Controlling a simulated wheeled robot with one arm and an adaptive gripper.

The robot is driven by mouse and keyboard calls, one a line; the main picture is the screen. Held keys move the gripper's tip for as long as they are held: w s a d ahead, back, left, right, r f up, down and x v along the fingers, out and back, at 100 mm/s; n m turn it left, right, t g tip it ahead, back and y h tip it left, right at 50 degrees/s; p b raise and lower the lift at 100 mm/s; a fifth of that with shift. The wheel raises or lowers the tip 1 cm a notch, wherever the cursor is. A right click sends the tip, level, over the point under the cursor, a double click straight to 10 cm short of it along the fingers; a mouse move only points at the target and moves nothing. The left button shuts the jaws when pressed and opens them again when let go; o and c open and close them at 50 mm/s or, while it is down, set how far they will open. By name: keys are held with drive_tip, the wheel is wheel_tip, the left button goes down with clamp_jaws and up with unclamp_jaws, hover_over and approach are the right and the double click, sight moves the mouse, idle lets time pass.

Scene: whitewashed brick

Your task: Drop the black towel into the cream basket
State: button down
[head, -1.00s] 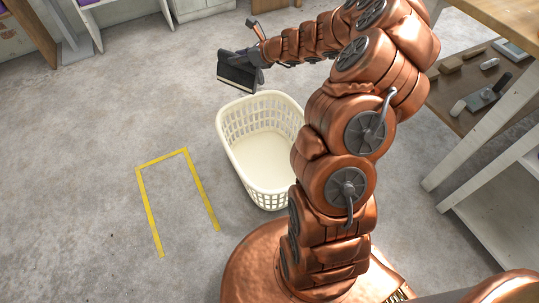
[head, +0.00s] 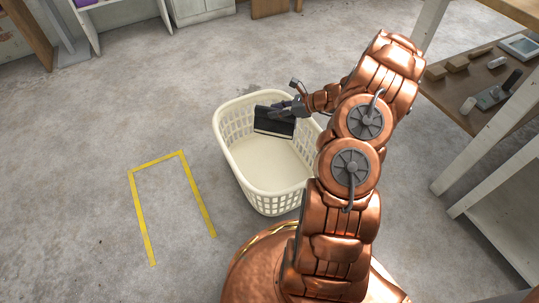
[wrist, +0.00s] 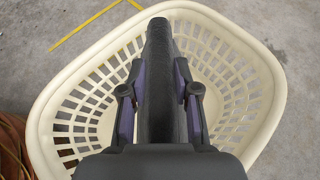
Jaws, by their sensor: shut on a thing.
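The cream basket (head: 232,158) stands on the floor at the middle of the head view, open at the top. In the wrist view its rim (wrist: 277,85) surrounds my gripper. The black towel (head: 273,123) is a folded dark piece with a light line along it, at the far side of the basket opening in the head view. My gripper (head: 292,108) is shut on the towel. In the wrist view the towel (wrist: 158,85) is a dark upright strip between the two fingers (wrist: 160,95), over the basket opening. How far it hangs below the rim is hard to tell.
A yellow tape outline (head: 140,215) marks the floor left of the basket. A wooden shelf (head: 450,90) with small items stands at the right. White cabinets (head: 200,10) line the back. The floor left of the basket is clear.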

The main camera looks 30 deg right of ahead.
wheel_tip(320, 180, down, 6)
drive_tip(key=b, duration=0.4)
drive_tip(key=shift+r, duration=0.2)
drive_tip(key=c, duration=0.8)
unclamp_jaws()
drive_tip(key=shift+o, duration=0.2)
drive_tip(key=v, duration=1.2)
